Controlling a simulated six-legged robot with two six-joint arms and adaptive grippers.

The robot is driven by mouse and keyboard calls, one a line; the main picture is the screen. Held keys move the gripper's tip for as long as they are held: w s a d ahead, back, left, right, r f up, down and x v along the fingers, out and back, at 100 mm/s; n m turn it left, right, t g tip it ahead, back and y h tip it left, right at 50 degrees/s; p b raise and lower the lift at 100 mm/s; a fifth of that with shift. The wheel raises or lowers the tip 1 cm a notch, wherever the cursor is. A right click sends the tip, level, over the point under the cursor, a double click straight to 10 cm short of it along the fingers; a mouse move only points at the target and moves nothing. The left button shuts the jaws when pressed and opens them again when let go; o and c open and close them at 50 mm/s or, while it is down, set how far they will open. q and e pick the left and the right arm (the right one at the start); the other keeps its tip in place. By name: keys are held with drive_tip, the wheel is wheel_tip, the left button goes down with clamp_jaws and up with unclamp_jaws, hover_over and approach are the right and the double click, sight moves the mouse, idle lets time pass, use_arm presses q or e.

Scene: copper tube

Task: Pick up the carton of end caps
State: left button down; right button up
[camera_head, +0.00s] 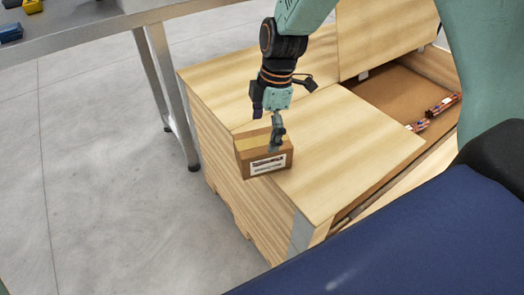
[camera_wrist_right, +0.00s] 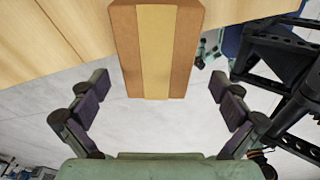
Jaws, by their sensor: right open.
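The carton of end caps (camera_head: 263,158) is a small brown box with a tape strip on top and a white label on its front. It sits on the wooden crate's lid near the left edge. In the right wrist view the carton (camera_wrist_right: 156,50) lies ahead, between the lines of the two open fingers of my right gripper (camera_wrist_right: 160,97). No finger visibly touches it there. My left gripper is not in view.
The large wooden crate (camera_head: 352,150) has a closed lid section under the carton and an open compartment at the right holding copper-coloured parts (camera_head: 433,112). A grey metal table (camera_head: 95,28) stands at the upper left. Bare concrete floor (camera_head: 110,190) lies left of the crate.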

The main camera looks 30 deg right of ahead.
sight(263, 140)
drive_tip(key=f, duration=0.3)
drive_tip(key=shift+w+a+b, duration=0.25)
drive_tip(key=shift+b, duration=0.05)
drive_tip(key=shift+d+f, duration=0.1)
drive_tip(key=shift+f, duration=0.45)
drive_tip(key=shift+s+r, duration=0.1)
drive_tip(key=shift+s, duration=0.05)
drive_tip(key=shift+c, duration=0.3)
drive_tip(key=shift+w, duration=0.2)
drive_tip(key=c, duration=0.3)
drive_tip(key=shift+s, duration=0.1)
drive_tip(key=c, duration=0.9)
